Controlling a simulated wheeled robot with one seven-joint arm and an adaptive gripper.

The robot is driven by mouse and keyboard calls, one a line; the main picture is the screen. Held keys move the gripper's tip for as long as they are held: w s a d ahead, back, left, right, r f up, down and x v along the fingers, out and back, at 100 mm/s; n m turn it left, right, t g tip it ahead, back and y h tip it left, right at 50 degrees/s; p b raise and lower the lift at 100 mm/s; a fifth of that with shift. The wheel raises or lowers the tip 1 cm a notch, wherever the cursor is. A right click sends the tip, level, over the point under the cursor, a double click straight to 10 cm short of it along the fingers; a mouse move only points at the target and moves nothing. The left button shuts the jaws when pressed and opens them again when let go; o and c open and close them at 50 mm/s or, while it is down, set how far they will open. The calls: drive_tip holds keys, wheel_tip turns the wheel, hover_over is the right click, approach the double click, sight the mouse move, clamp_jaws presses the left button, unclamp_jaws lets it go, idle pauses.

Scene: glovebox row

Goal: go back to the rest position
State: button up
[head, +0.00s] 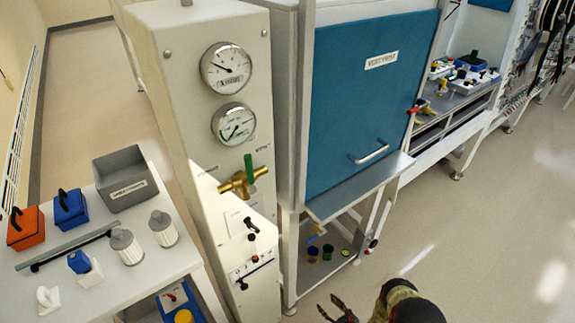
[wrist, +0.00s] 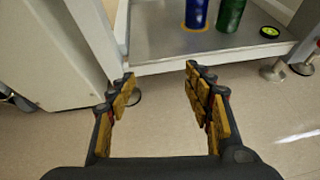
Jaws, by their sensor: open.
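My gripper (wrist: 160,82) is open, with its two yellow-padded fingers apart and nothing between them. In the head view, my gripper (head: 338,309) shows at the bottom edge, low over the floor in front of the cabinet. In the wrist view, its fingers point toward the front edge of a low metal shelf (wrist: 165,50). A blue container (wrist: 196,14) and a green container (wrist: 231,16) stand on that shelf, beyond the fingertips and apart from them.
A tall panel with gauges (head: 216,110) stands left of the blue-fronted cabinet (head: 365,100). A side table (head: 75,285) with boxes and canisters is at the left. A bench (head: 445,125) stands at the back right. The floor (head: 490,220) at the right is clear.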

drive_tip(key=s+a+r+n+g+y, duration=0.1)
drive_tip(key=s+a+n+g+y, duration=0.15)
drive_tip(key=s+a, duration=0.4)
wheel_tip(320, 180, up, 11)
drive_tip(key=s+a+n+g+y, duration=0.2)
drive_tip(key=a+n+g+y, duration=0.1)
drive_tip(key=n+g, duration=0.2)
drive_tip(key=s+d+r+n+h+p, duration=0.1)
drive_tip(key=s+d+r+n+h, duration=0.2)
drive_tip(key=r, duration=2.1)
drive_tip(key=s+d+r+n+t+h, duration=0.1)
drive_tip(key=s+d+r+n+h, duration=0.2)
drive_tip(key=r, duration=2.2)
drive_tip(key=s+d+r+n+t+h+p, duration=0.1)
drive_tip(key=s+d+r+n+h, duration=0.2)
drive_tip(key=s+r+n+h, duration=0.3)
drive_tip(key=s+r+n, duration=0.2)
drive_tip(key=r+n, duration=0.3)
drive_tip(key=r, duration=0.4)
drive_tip(key=s+r+n, duration=0.3)
drive_tip(key=r+n, duration=0.3)
drive_tip(key=r, duration=0.3)
drive_tip(key=shift+s+d+r+p, duration=0.2)
drive_tip(key=shift+s+d+p, duration=0.1)
drive_tip(key=shift+s, duration=0.05)
